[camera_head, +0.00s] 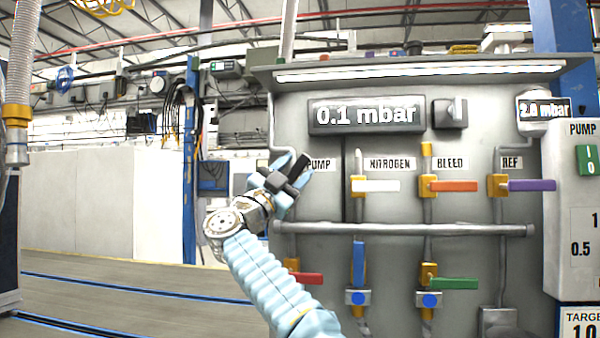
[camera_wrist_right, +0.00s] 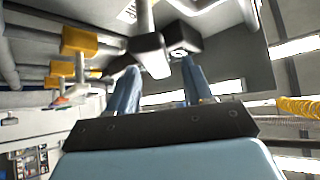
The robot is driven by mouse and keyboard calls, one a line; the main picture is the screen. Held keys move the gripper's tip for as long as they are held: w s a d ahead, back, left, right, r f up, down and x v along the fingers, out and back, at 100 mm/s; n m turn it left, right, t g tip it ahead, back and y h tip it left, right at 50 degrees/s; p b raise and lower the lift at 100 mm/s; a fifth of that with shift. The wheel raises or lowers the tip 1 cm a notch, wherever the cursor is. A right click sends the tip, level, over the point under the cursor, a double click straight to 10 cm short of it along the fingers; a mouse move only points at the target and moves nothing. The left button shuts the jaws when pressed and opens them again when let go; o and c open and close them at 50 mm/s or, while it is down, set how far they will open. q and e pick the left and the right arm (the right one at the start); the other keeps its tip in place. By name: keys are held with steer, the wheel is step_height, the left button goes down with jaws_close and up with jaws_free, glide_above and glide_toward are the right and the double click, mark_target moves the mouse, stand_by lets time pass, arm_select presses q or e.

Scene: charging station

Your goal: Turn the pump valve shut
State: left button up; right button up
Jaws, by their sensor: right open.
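My right gripper (camera_head: 290,172) is open in front of the wall panel, just left of the PUMP label (camera_head: 320,164). The pump valve under that label is mostly hidden behind my gripper. In the right wrist view my two blue fingers (camera_wrist_right: 160,75) stand apart, with dark and pale grey parts near their tips. I cannot tell which of these belong to the valve or whether my fingers touch it. A display (camera_head: 366,115) above reads 0.1 mbar. My left gripper is not in view.
To the right are the white nitrogen lever (camera_head: 382,186), the orange bleed lever (camera_head: 454,186) and the purple REF lever (camera_head: 532,185). A horizontal pipe (camera_head: 410,229) crosses below. Red (camera_head: 308,278), blue (camera_head: 359,265) and green (camera_head: 454,284) levers sit lower. Open floor (camera_head: 130,285) lies left.

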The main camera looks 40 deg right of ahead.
steer(key=b+v, duration=0.3)
steer(key=v, duration=0.8)
steer(key=shift+g+b, duration=0.3)
steer(key=shift+b, duration=0.05)
steer(key=shift+f, duration=0.15)
